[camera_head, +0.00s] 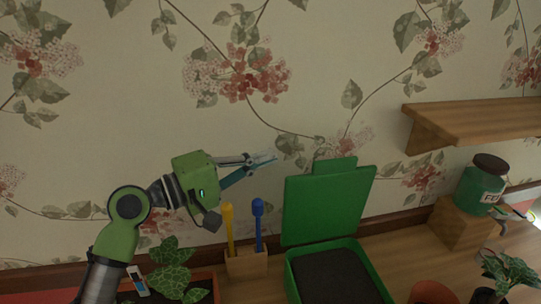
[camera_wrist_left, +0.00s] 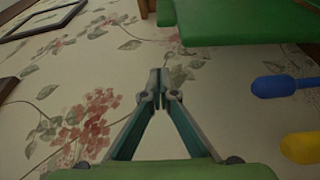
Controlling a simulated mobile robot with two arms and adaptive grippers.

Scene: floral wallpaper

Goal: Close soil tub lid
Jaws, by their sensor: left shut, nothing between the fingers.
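The green soil tub (camera_head: 335,258) stands on the wooden surface with dark soil (camera_head: 335,276) inside. Its green lid (camera_head: 325,205) is open and stands up at the tub's back edge, near the wall. The lid also shows at the top of the left wrist view (camera_wrist_left: 240,22). My left gripper (camera_head: 270,159) is shut and empty, in front of the wallpaper, up and to the left of the lid and apart from it. Its fingertips meet in the left wrist view (camera_wrist_left: 158,78). My right gripper is in neither view.
A wooden holder (camera_head: 246,263) with a yellow tool (camera_head: 228,225) and a blue tool (camera_head: 258,222) stands left of the tub. A potted plant (camera_head: 168,272) is further left. A green jar (camera_head: 481,188) sits on a wooden block (camera_head: 462,222) at right, below a wall shelf (camera_head: 475,118).

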